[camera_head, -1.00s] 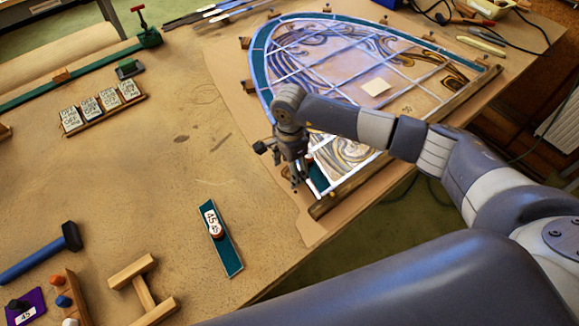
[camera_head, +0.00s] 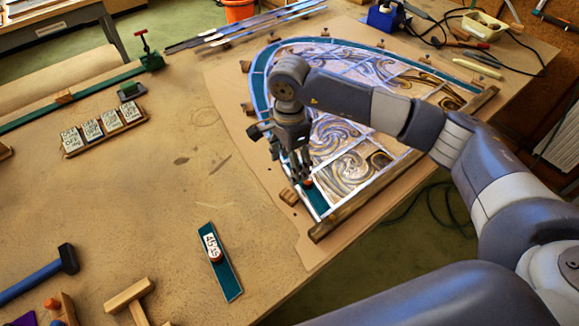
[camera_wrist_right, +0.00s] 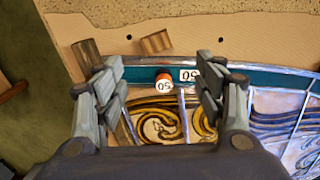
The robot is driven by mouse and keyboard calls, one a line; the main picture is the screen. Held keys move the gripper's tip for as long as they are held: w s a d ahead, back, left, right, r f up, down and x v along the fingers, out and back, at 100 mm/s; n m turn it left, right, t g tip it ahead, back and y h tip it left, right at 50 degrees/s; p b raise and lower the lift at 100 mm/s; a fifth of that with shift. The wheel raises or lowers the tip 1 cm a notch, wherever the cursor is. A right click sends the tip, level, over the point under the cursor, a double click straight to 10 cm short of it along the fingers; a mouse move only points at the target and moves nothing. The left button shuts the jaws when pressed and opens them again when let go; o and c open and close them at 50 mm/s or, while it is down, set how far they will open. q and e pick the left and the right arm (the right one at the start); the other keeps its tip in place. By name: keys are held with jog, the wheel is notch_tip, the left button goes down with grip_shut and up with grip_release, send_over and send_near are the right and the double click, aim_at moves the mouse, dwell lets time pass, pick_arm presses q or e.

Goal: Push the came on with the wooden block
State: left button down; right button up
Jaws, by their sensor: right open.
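The leaded panel (camera_head: 350,150) lies on the table with silver came strips and a teal border (camera_head: 257,85). It also shows in the right wrist view, with silver came (camera_wrist_right: 285,71) along the border's outer edge. My right gripper (camera_head: 303,182) is open, above the panel's near left corner. I cannot tell which block is the task's. My left gripper is out of view.
A wooden bar (camera_head: 365,200) runs along the panel's near edge. A teal strip with a 45 label (camera_head: 220,262), a blue-handled hammer (camera_head: 40,275) and a wooden T-shaped piece (camera_head: 130,297) lie at front left.

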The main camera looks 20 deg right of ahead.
aim_at(277, 208)
jog(key=c, duration=0.4)
jog(key=shift+n, duration=0.3)
jog(key=a+b, duration=0.1)
jog(key=a+f+b, duration=0.1)
jog(key=b, duration=0.1)
jog(key=s+a+f+b, duration=0.1)
jog(key=b, duration=0.1)
jog(key=shift+a, duration=0.3)
grip_shut()
jog(key=s+a+b, duration=0.3)
jog(key=a+b, duration=0.2)
jog(key=shift+n, duration=0.4)
jog(key=f+p, duration=0.1)
jog(key=f, duration=0.4)
jog(key=f+p, duration=0.2)
jog(key=f, duration=0.3)
jog(key=shift+w+d+f+p, duration=0.1)
jog(key=shift+d+f+p, duration=0.1)
jog(key=shift+p, duration=0.1)
jog(key=d+p, duration=0.1)
jog(key=w+d, duration=0.1)
jog(key=d, duration=0.1)
jog(key=shift+w+d+r+p, duration=0.1)
jog(key=shift+w+r+p, duration=0.1)
jog(key=shift+p, duration=0.2)
jog(key=shift+d+f, duration=0.1)
jog(key=shift+d, duration=0.2)
jog(key=shift+w, duration=0.1)
